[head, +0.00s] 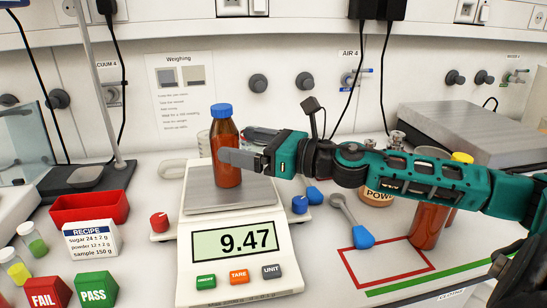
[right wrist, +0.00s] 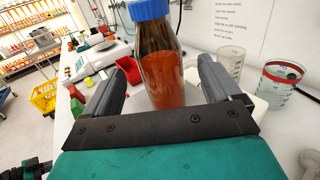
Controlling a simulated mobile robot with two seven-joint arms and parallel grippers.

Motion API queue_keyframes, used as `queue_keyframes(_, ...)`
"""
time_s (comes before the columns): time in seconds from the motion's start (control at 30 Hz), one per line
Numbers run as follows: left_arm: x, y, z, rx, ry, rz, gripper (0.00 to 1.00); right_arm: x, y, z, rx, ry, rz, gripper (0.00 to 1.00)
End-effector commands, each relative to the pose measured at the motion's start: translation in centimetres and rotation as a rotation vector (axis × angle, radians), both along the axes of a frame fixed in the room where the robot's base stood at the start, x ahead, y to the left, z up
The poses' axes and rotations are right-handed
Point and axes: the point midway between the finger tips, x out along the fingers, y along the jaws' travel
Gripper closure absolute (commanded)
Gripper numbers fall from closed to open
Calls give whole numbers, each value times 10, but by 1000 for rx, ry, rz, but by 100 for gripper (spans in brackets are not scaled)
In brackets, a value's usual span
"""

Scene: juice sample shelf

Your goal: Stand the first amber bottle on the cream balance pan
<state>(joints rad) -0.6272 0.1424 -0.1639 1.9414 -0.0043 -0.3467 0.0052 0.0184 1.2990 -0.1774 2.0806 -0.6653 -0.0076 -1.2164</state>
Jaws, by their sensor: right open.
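An amber bottle (head: 226,135) with a blue cap stands upright on the metal pan (head: 256,194) of the cream balance (head: 187,262). The balance display (head: 237,241) reads 9.47. My right gripper (head: 228,158) reaches in from the right at the bottle's mid-height. In the right wrist view the bottle (right wrist: 162,75) is between the two spread fingers of the gripper (right wrist: 166,74), with a gap visible on each side. A second amber bottle (head: 428,222) with a yellow cap stands at the right, partly hidden by my right arm. My left gripper is out of view.
A red tray (head: 90,209), a recipe card (head: 92,239) and FAIL (head: 48,293) and PASS (head: 96,289) blocks lie left of the balance. A blue-handled scoop (head: 352,222) lies right of it, near a red-outlined area (head: 352,268). Glass beakers (right wrist: 281,80) show in the wrist view.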

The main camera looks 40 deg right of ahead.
Motion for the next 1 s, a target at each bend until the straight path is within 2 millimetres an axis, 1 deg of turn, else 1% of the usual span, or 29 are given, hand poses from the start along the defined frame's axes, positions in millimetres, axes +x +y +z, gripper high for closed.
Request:
queue_keyframes(0.03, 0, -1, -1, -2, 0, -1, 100, -3, -1, -3, 2, 3, 0, 10)
queue_keyframes(0.47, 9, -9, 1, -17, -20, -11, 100, -21, -12, -2, -3, 4, 2, 10)
queue_keyframes(0.6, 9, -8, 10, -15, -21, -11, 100, -30, -15, 2, 5, 4, 6, 10)
queue_keyframes(0.73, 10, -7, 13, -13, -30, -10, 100, -38, -20, 2, 3, 2, 5, 10)
queue_keyframes(1.0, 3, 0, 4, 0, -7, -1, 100, -47, -27, 1, -4, 0, 2, 10)
